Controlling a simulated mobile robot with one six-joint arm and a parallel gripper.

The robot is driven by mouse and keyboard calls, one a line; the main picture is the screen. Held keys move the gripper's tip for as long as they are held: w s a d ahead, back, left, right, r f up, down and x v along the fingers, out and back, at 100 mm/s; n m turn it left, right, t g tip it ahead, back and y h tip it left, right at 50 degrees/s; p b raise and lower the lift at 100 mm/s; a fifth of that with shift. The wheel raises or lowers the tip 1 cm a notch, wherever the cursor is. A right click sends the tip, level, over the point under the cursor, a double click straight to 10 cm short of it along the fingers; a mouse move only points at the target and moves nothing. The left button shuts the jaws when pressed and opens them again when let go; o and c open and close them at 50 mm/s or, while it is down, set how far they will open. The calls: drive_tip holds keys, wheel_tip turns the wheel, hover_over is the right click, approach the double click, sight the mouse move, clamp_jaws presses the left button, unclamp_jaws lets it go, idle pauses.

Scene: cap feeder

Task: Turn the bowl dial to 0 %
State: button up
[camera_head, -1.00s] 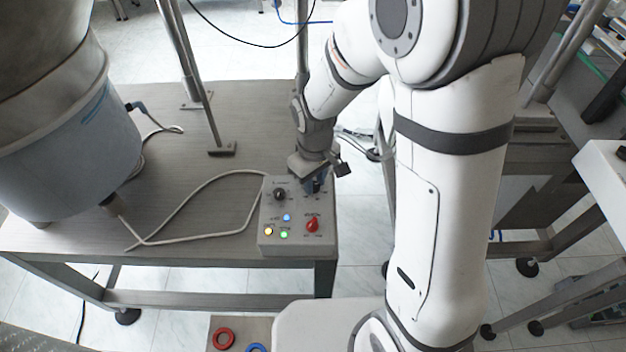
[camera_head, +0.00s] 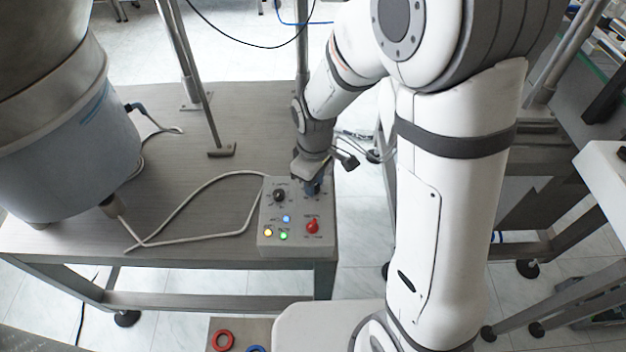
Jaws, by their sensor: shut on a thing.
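The grey control box (camera_head: 268,242) sits at the front right corner of the table. A black dial (camera_head: 279,196) with a scale shows at its upper left. My gripper (camera_head: 313,188) is over the upper right of the box, fingers pointing down, and is shut on the dial there. The fingers and wrist mostly hide that dial, so its pointer and scale cannot be read. The box's labels are too small to tell which dial is the bowl dial.
A red switch (camera_head: 312,227) and lit blue, yellow and green buttons (camera_head: 283,236) are lower on the box. A white cable (camera_head: 190,196) runs to the large bowl feeder (camera_head: 70,150) at left. A metal post (camera_head: 205,90) stands behind. The table's middle is mostly clear.

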drive_tip(key=o, duration=1)
drive_tip(key=shift+r, duration=0.15)
wheel_tip(320, 180, up, 7)
drive_tip(key=shift+p, duration=0.35)
drive_tip(key=shift+r, duration=0.3)
drive_tip(key=shift+d+r, duration=0.1)
drive_tip(key=shift+r, duration=0.05)
drive_tip(key=s+d+r+m+t+p, duration=0.2)
drive_tip(key=s+d+r+m+p, duration=0.1)
drive_tip(key=s+d+r+m, duration=0.8)
drive_tip(key=shift+s+d+r+t, duration=0.25)
drive_tip(key=shift+s+d, duration=0.2)
drive_tip(key=shift+d, duration=0.35)
